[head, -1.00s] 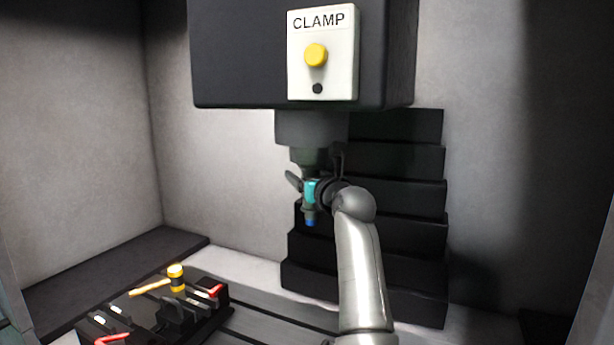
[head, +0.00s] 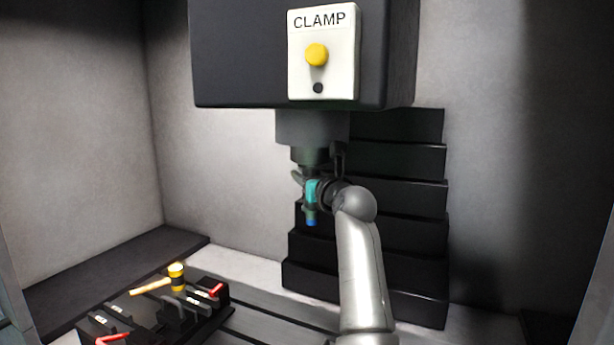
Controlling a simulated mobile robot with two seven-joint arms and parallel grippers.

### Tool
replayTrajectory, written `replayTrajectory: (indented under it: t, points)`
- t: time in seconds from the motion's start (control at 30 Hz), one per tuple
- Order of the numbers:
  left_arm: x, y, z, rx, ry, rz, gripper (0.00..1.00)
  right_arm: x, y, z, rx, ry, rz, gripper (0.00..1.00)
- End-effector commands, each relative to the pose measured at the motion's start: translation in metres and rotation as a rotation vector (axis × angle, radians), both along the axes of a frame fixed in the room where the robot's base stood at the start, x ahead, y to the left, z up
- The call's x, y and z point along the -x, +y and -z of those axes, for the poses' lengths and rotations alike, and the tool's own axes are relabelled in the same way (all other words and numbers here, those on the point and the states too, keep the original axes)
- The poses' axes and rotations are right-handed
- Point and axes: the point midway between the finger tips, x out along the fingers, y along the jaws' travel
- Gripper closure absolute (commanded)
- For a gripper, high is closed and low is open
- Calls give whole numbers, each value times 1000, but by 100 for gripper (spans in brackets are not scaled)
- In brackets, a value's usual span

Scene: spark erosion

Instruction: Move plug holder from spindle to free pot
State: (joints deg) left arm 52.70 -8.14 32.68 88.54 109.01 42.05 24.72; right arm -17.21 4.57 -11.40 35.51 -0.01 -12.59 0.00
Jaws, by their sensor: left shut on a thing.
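The plug holder (head: 311,192) is teal with a blue lower tip. It hangs upright directly under the dark spindle (head: 312,128); its top is partly hidden in shadow and by my gripper. My left gripper (head: 311,186) reaches it from the right and is shut on it just below the spindle. The dark rack (head: 205,325) at the lower left carries several dark blocks; which place is the free pot I cannot tell. My right gripper is not in view.
Above the spindle, a white CLAMP panel (head: 345,80) has a yellow button (head: 317,55). Dark stepped covers (head: 410,205) stand behind my arm. A yellow-and-black mallet-like thing (head: 176,270) and red handles (head: 217,290) are at the rack. The air between rack and spindle is clear.

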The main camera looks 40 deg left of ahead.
Motion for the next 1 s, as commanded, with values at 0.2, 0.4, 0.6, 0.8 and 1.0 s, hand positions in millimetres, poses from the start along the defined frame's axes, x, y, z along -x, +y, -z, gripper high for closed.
replayTrajectory:
  t: [0.2, 0.4, 0.6, 0.8, 1.0]
  points:
    - [0, 0, -1, 0, -1, 0, 100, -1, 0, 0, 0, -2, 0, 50]
    - [0, 0, -1, -1, -2, 0, 100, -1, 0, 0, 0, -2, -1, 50]
    - [0, 0, -1, -1, -2, 0, 100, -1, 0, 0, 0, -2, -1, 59]
    - [0, 0, -1, -1, -2, 0, 100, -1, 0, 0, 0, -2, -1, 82]
    - [0, 0, -1, -1, -2, 0, 100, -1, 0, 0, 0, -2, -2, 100]
